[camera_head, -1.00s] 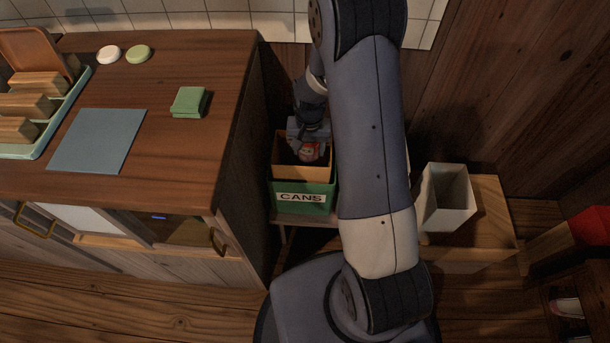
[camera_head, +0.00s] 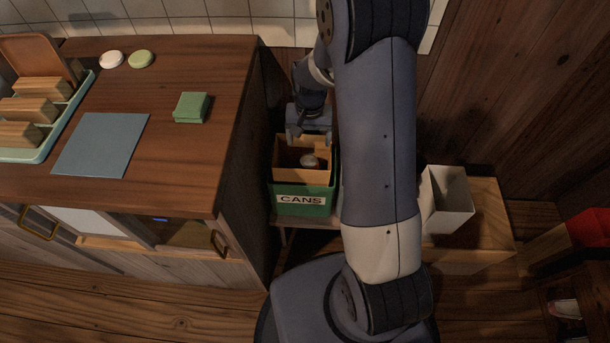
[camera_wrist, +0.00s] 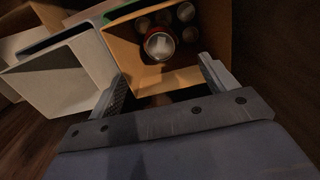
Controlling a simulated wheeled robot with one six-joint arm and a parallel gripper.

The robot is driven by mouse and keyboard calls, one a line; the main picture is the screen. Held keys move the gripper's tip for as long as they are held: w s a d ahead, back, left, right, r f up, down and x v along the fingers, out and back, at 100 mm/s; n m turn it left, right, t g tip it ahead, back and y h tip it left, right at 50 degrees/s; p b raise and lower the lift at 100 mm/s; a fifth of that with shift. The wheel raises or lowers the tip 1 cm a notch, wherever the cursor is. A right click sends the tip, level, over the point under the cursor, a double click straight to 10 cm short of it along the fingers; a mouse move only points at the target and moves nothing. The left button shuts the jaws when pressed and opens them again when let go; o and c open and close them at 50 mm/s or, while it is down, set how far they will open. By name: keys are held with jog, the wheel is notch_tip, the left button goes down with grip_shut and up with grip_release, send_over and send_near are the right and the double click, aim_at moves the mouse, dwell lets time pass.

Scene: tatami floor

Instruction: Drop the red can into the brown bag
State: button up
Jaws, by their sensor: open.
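The brown bag (camera_head: 290,172) stands open-topped inside a green bin labelled CANS (camera_head: 301,200). The red can (camera_wrist: 159,44) is inside the bag in the wrist view, its pale top facing up and a red rim showing. Several other cans (camera_wrist: 184,14) lie around it in the bag. In the head view the can (camera_head: 309,160) shows only as a small, dim top. My gripper (camera_head: 309,140) is open and empty above the back edge of the bag. In the wrist view its two fingers (camera_wrist: 160,85) are spread apart, clear of the can.
A wooden counter (camera_head: 180,75) stands left of the bin, with a green block (camera_head: 191,107), a blue mat (camera_head: 101,145) and a tray of wooden blocks (camera_head: 72,104). A white open bin (camera_head: 446,200) stands right of my arm.

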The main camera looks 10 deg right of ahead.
notch_tip(320, 180, up, 5)
jog(key=shift+f+p, duration=0.15)
jog(key=shift+p, duration=0.15)
jog(key=shift+f, duration=0.1)
notch_tip(320, 180, down, 10)
jog(key=shift+f+b, duration=0.1)
jog(key=shift+b, duration=1)
notch_tip(320, 180, up, 5)
jog(key=p, duration=0.4)
